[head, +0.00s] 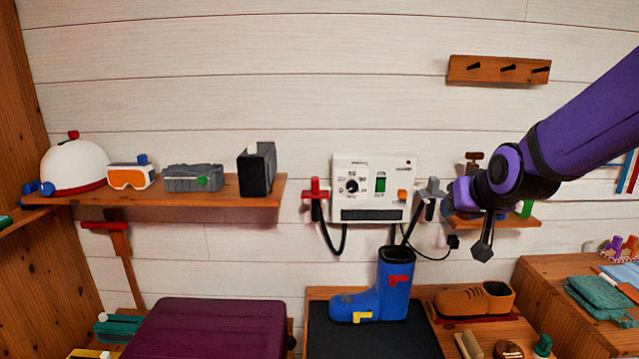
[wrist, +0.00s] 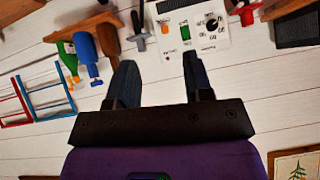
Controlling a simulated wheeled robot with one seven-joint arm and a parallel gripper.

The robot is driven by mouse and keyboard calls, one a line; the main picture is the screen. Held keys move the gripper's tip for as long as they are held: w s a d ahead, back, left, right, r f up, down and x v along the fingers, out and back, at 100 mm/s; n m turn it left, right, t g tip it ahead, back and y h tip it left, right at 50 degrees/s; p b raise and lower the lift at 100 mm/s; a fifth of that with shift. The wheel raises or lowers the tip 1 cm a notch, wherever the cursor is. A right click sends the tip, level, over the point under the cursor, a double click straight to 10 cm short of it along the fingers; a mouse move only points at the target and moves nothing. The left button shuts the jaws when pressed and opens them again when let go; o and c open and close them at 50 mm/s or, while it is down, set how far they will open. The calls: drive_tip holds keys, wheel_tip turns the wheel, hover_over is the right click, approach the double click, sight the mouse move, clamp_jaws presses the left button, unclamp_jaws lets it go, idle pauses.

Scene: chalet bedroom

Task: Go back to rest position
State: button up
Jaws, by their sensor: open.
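My gripper (head: 484,240) hangs at the end of my purple arm, which reaches in from the upper right in the head view. It is in front of the wall, just right of the white control box (head: 373,176). In the wrist view my gripper (wrist: 158,80) has two dark fingers spread apart with nothing between them. Bare white planks show in the gap. The control box also shows beyond the fingertips in the wrist view (wrist: 180,30).
A small wall shelf (head: 520,223) is partly hidden behind my wrist. A blue boot (head: 392,290) stands on a black mat below. A brown shoe (head: 475,300) is right of it. A purple case (head: 210,328) and a loaded shelf (head: 225,192) are left.

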drive_tip(key=s+d+r+g, duration=0.1)
drive_tip(key=s+r+g, duration=0.1)
drive_tip(key=s, duration=1.1)
drive_tip(key=s+d+r+g, duration=0.2)
drive_tip(key=s+r, duration=0.2)
drive_tip(key=s, duration=0.9)
drive_tip(key=shift+r+n+h, duration=0.15)
drive_tip(key=shift+n+h, duration=0.15)
